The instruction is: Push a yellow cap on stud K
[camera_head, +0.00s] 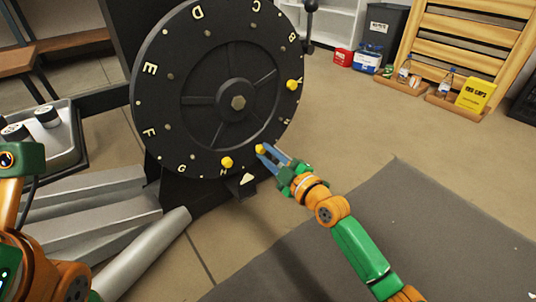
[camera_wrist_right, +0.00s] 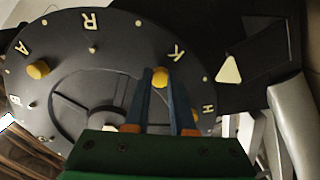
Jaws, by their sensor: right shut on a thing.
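A large black wheel (camera_head: 150,105) with letters around its rim and small studs stands upright. My right gripper (camera_head: 262,151) is at its lower right edge, shut on a yellow cap (camera_head: 260,149). In the right wrist view, this cap (camera_wrist_right: 160,77) sits between the two blue fingertips, beside the letter K (camera_wrist_right: 178,52), where stud K would be. The stud is hidden, and I cannot tell how far the cap is seated. Another yellow cap (camera_head: 227,162) is on the wheel near H, and one (camera_head: 292,85) is near A. My left gripper is out of view.
A black pointer block with a pale triangle (camera_head: 247,179) is below the wheel. Metal bars (camera_head: 90,205) lie at lower left. A yellow box (camera_head: 476,93), bottles and a wooden rack stand at the back right.

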